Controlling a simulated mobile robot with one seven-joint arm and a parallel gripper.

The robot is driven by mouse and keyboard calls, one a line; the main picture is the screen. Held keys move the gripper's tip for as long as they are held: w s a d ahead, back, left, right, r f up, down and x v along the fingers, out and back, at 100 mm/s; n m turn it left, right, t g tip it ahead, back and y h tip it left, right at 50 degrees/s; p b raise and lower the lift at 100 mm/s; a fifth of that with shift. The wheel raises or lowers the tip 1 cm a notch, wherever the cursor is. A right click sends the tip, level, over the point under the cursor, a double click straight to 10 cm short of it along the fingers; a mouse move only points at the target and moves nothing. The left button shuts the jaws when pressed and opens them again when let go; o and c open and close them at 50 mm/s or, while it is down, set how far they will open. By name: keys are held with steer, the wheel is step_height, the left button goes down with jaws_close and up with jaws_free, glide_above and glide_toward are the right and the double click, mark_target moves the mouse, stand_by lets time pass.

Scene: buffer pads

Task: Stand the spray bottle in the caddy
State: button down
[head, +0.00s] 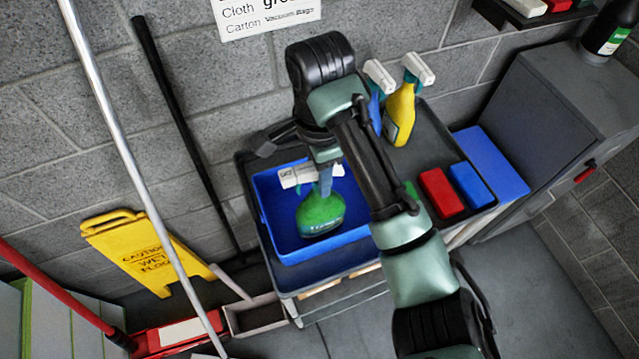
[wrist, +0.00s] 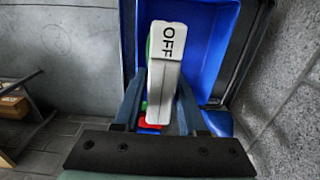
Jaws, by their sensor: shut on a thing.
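The green spray bottle (head: 320,214) with a white trigger head hangs upright or nearly so within the outline of the blue caddy (head: 281,236) in the head view. I cannot tell whether its base touches the caddy floor. My gripper (head: 325,178) is above it, shut on the bottle just below its head. In the wrist view my gripper's fingers (wrist: 160,112) lie on both sides of the white head marked OFF (wrist: 167,45). The blue caddy (wrist: 216,45) shows behind it. The bottle's body is mostly hidden there.
The caddy sits on a grey cart (head: 435,130). A yellow spray bottle (head: 400,115) and a blue one (head: 375,112) stand to the right behind my arm. A red block (head: 441,192) and a blue block (head: 471,185) lie on the cart. A grey cabinet (head: 545,110) stands at right.

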steer(key=shift+f, duration=1.5)
steer(key=shift+c, duration=2.3)
jaws_free()
step_height(320, 180, up, 12)
steer(key=p, duration=0.3)
steer(key=shift+f+p, duration=0.2)
steer(key=shift+p, duration=0.15)
steer(key=shift+r, duration=0.35)
